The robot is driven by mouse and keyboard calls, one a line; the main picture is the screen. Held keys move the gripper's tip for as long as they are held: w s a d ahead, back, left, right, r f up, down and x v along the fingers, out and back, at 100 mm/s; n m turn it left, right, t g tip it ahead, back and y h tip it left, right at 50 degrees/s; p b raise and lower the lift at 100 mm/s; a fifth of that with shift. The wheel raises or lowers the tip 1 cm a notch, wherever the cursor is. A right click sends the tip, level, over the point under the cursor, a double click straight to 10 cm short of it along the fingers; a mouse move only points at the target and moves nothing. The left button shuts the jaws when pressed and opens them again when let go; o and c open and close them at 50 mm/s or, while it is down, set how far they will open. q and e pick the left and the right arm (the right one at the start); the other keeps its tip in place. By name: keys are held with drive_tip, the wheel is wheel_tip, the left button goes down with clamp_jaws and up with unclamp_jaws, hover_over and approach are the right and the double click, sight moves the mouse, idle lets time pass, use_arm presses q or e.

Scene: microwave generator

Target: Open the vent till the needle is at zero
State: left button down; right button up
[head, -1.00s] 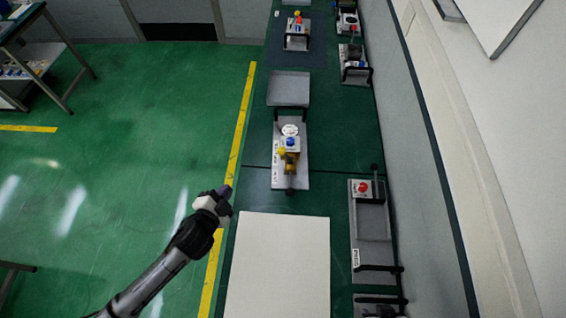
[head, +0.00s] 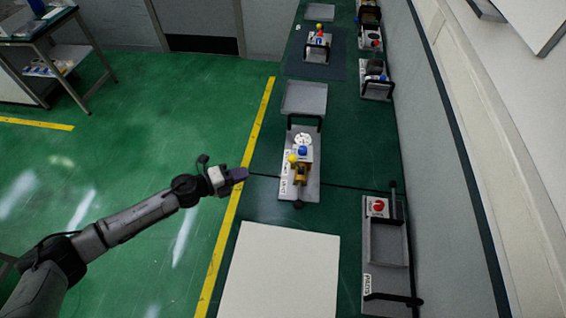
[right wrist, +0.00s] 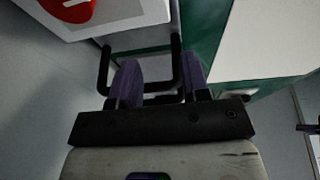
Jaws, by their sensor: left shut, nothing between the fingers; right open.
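A grey-based unit (head: 315,180) stands on the green bench in the head view. It carries a round white dial (head: 303,137), a blue knob (head: 302,151), a yellow knob (head: 292,158) and a brass-coloured fitting (head: 301,174). The needle is too small to read, and I cannot tell which part is the vent. My left gripper (head: 241,174) is shut and empty, left of this unit and apart from it. My right gripper (right wrist: 160,72) shows in the right wrist view, open, with purple fingers close to a black handle bar (right wrist: 104,66); contact is unclear.
A white sheet (head: 283,270) lies in front of the unit, and a grey tray (head: 304,98) lies behind it. A red-knobbed unit (head: 377,207) with a grey tray stands at the right, by the wall. Other units stand farther back.

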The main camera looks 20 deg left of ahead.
use_arm(q)
drive_tip(key=p, duration=0.1)
approach(295, 163)
drive_tip(key=w+d, duration=0.2)
drive_tip(key=w, duration=0.1)
drive_tip(key=w+d, duration=0.1)
drive_tip(key=shift+w+r, duration=0.2)
drive_tip(key=shift+w, duration=0.15)
drive_tip(key=shift+r, duration=0.1)
idle(0.4)
